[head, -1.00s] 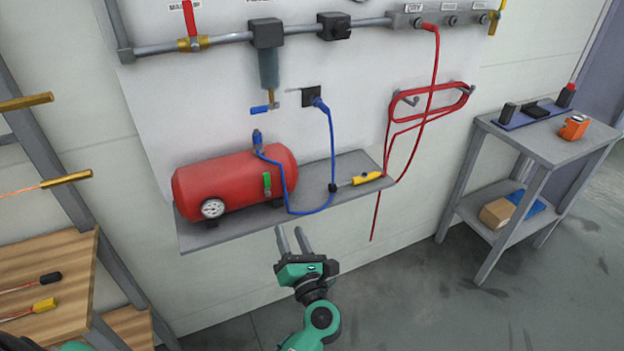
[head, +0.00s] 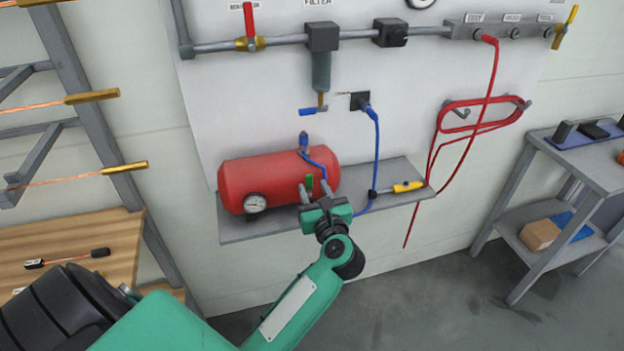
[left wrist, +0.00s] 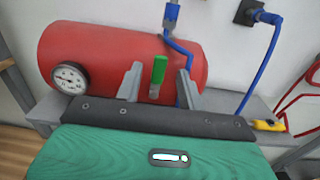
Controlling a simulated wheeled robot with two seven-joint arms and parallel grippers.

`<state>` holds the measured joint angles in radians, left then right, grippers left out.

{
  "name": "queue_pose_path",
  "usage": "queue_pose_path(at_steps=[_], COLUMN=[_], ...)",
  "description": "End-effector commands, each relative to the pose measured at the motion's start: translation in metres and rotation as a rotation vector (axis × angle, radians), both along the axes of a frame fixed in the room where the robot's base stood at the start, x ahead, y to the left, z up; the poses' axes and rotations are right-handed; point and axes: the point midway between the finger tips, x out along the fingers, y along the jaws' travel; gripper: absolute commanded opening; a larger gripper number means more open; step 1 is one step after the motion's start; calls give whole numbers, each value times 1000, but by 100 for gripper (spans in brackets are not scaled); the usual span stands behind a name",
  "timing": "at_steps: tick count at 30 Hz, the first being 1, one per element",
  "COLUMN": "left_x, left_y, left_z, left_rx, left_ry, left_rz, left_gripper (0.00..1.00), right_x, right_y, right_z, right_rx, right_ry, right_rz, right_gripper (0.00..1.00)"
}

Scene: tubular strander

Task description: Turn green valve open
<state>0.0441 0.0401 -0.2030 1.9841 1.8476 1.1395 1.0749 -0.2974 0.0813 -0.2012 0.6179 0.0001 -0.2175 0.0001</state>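The green valve (head: 309,181) is a small upright lever on the front of the red air tank (head: 262,178). It also shows upright in the left wrist view (left wrist: 159,70). My left gripper (head: 314,188) is open in front of the tank. In the left wrist view its two fingers (left wrist: 158,78) stand apart, one on each side of the green valve, with visible gaps between them and the lever. I cannot tell whether the fingertips reach as deep as the lever. My right gripper is not in view.
The tank rests on a grey wall shelf (head: 240,230) with a pressure gauge (head: 255,203) at its left. A blue hose (head: 376,150) hangs close to the gripper's right. A yellow-handled tool (head: 407,187) lies on the shelf. A pipe with a red-handled valve (head: 249,22) runs above.

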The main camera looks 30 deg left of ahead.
Motion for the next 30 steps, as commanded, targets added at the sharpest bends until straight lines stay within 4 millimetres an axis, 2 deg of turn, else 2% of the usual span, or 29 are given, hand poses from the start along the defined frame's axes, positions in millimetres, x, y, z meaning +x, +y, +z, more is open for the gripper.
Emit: queue_pose_path(at_steps=[6,16,17,21,23,30], left_x=[15,17,17,17,17,17], left_y=[18,20,20,20,20,20], left_z=[1,-1,-1,-1,-1,0], left_rx=[2,1,1,1,1,3], left_ry=[-1,1,1,1,1,3], left_rz=[0,0,0,0,0,0], left_gripper=[39,39,37,10,0,0], right_x=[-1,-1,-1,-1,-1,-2], right_y=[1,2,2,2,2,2], right_z=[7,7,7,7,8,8], right_rx=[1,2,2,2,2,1], right_ry=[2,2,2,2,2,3], right_rz=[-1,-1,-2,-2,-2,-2], right_gripper=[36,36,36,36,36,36])
